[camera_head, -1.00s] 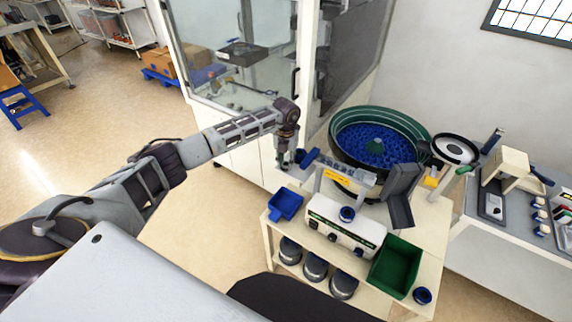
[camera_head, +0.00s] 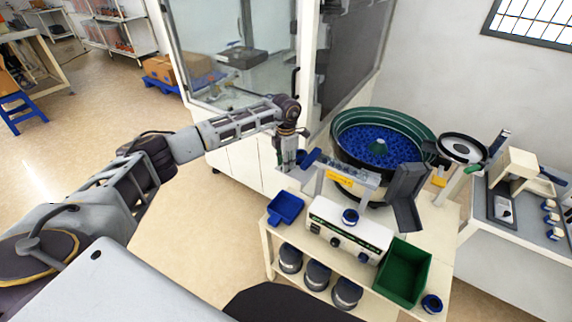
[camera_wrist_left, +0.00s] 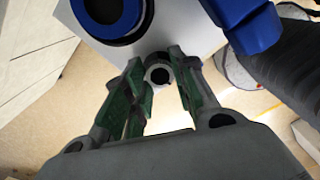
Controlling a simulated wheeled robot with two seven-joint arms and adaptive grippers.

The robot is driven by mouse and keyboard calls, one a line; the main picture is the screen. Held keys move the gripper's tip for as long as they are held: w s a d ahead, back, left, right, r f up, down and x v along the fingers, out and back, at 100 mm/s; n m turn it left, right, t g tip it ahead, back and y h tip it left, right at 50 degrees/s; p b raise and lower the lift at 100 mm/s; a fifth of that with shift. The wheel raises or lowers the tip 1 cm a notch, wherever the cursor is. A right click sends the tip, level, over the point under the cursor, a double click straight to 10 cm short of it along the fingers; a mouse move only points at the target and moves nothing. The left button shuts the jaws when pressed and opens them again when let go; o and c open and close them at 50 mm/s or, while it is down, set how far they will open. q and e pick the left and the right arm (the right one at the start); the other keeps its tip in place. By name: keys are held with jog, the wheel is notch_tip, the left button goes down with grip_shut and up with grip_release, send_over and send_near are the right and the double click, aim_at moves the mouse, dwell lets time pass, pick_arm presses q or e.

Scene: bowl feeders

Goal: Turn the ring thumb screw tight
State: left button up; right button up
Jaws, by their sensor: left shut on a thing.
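The ring thumb screw (camera_wrist_left: 158,74) looks like a small dark ring with a pale centre in the left wrist view, at the edge of a light plate. The two green-padded fingers of my left gripper (camera_wrist_left: 158,84) stand on either side of it, shut on it. In the head view my left gripper (camera_head: 287,162) points down at the left back corner of the feeder table, and the screw is too small or hidden to make out there. My right gripper is not in view.
The bowl feeder (camera_head: 345,146) with blue parts stands right of my left gripper. A blue bin (camera_head: 285,208), a control box (camera_head: 325,228) and a green bin (camera_head: 403,274) are nearer. A glass-walled cabinet (camera_head: 225,125) rises behind. Open floor lies left of the table.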

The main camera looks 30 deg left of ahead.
pick_arm(q)
jog(key=shift+w+r+m, duration=0.1)
jog(key=shift+m, duration=0.3)
jog(key=o, duration=1)
jog(key=shift+o, duration=0.2)
notch_tip(320, 180, up, 12)
dwell(0.4)
dwell(0.4)
